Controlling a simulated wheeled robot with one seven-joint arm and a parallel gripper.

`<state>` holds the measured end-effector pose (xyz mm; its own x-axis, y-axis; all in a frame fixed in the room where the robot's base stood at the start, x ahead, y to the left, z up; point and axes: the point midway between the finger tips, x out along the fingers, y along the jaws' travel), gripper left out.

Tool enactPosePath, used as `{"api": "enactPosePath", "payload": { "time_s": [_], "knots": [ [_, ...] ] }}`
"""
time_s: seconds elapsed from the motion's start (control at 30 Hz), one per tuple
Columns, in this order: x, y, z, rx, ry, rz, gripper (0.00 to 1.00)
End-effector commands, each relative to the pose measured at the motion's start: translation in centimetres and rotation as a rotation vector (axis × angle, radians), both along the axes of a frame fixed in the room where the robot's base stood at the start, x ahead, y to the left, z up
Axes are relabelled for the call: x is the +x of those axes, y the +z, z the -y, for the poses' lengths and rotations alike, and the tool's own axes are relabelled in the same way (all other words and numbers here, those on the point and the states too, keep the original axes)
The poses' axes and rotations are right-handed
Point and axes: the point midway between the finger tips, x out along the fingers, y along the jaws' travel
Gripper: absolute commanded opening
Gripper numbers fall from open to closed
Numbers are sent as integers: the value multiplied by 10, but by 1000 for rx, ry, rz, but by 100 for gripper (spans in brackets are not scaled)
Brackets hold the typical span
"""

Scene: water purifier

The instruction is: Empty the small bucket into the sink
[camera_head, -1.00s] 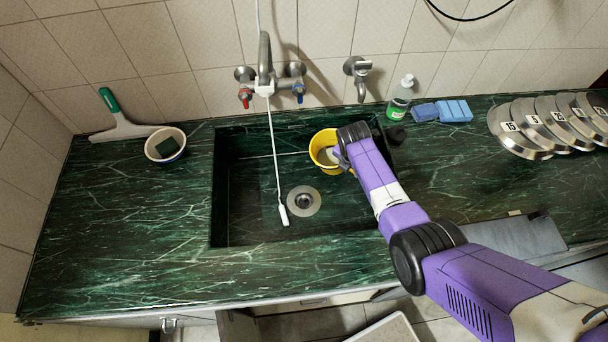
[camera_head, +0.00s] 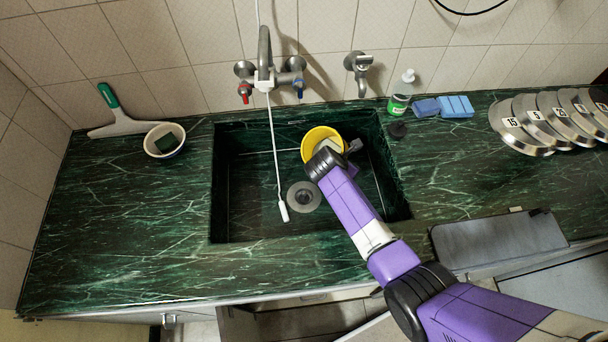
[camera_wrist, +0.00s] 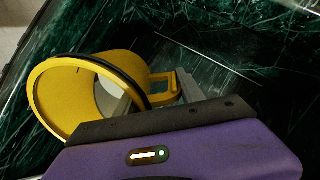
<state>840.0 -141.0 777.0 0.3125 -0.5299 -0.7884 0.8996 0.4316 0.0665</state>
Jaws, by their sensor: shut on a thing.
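The small yellow bucket (camera_head: 311,139) is over the right part of the dark green sink (camera_head: 240,215), near its back. In the wrist view the bucket (camera_wrist: 118,68) is tilted on its side, its round mouth facing lower left. My gripper (camera_head: 351,147) is at the bucket's right side, shut on its squared yellow handle (camera_wrist: 160,86). In the wrist view my grey fingers (camera_wrist: 187,88) are partly hidden behind my wrist. A pale patch shows inside the bucket; I cannot tell whether it is contents or the inner wall. The round drain (camera_head: 304,197) is in the sink floor.
The tap (camera_head: 265,60) with its hanging white cord (camera_head: 275,150) is left of the bucket. A second tap (camera_head: 360,68), a soap bottle (camera_head: 400,95) and blue sponges (camera_head: 455,106) are at the back right. A bowl (camera_head: 164,142) stands left of the sink.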

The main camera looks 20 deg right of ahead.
Motion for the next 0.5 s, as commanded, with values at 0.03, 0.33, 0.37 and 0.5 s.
{"api": "enactPosePath", "payload": {
  "time_s": [0.03,0.33,0.37,0.5],
  "knots": [
    [1,1,0,-6,1,6,0],
    [0,4,-1,-45,1,22,0],
    [0,5,-2,-48,1,25,0],
    [0,6,-3,-65,2,31,0]
  ]
}}
